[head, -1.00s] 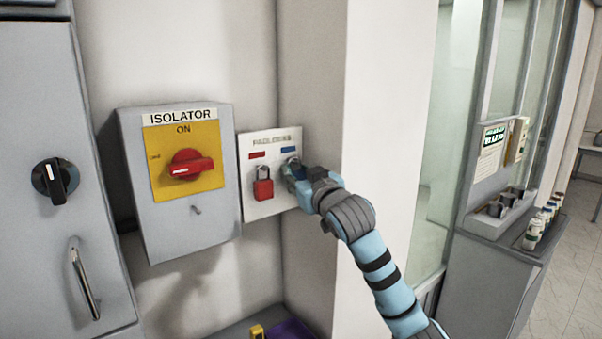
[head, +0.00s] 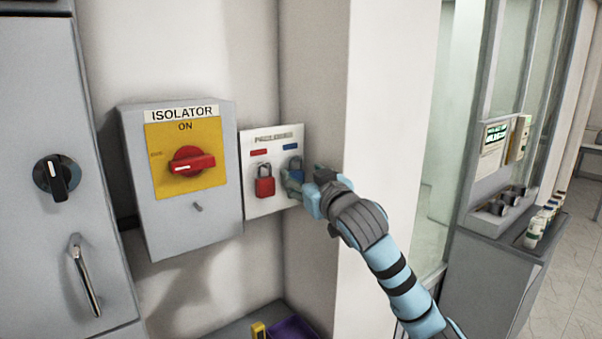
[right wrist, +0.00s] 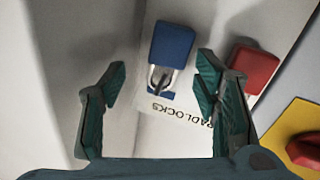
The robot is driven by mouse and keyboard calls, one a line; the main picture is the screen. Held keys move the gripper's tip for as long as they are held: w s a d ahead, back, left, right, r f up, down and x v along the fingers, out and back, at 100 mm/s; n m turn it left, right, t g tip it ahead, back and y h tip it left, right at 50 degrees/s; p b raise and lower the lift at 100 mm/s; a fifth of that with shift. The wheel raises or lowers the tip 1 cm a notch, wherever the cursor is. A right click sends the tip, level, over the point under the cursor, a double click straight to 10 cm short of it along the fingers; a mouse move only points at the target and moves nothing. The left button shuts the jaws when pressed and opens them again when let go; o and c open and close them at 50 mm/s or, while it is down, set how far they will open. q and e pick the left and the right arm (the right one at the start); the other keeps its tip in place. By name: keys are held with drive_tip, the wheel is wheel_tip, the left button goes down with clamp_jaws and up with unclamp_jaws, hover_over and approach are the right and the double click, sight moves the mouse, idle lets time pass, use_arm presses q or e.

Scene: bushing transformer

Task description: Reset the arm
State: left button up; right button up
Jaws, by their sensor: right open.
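My right gripper (head: 302,183) is at the padlock board (head: 256,207) on the wall, in front of the blue padlock (head: 296,168). In the right wrist view my right gripper (right wrist: 158,92) is open and empty. There the blue padlock (right wrist: 172,45) hangs on the board between and beyond the fingertips, apart from them. A red padlock (head: 265,187) hangs to the left of the blue one; it also shows in the right wrist view (right wrist: 250,70). My left gripper is out of view.
The isolator box (head: 190,222) with its red handle (head: 190,162) at ON is left of the board. A grey cabinet (head: 30,260) stands further left. A wall corner (head: 385,100) juts out right of the board. A purple tray (head: 292,330) is below.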

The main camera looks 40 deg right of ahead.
drive_tip(key=v, duration=0.5)
drive_tip(key=s+a+f+n+g+y, duration=0.1)
drive_tip(key=s+a+f+g, duration=0.15)
drive_tip(key=f, duration=0.75)
drive_tip(key=s+a+f+g+y, duration=0.1)
drive_tip(key=s+a+f+g, duration=0.15)
drive_tip(key=f, duration=0.85)
drive_tip(key=s+a+f+n+g+y, duration=0.1)
drive_tip(key=s+a+f+g, duration=0.2)
drive_tip(key=f, duration=0.7)
drive_tip(key=s+a+f+g+y, duration=0.1)
drive_tip(key=s+a+f+g, duration=0.25)
drive_tip(key=s+f, duration=0.6)
drive_tip(key=s+a+f+g, duration=0.2)
drive_tip(key=s+a+f, duration=0.35)
drive_tip(key=s, duration=0.65)
wheel_tip(320, 180, down, 20)
drive_tip(key=d+g, duration=0.2)
drive_tip(key=d, duration=0.1)
drive_tip(key=s+f+b, duration=0.1)
drive_tip(key=s+f, duration=1.2)
drive_tip(key=s, duration=0.2)
drive_tip(key=shift+d+f+m+g, duration=0.3)
drive_tip(key=shift+f+g, duration=0.05)
drive_tip(key=shift+f, duration=0.05)
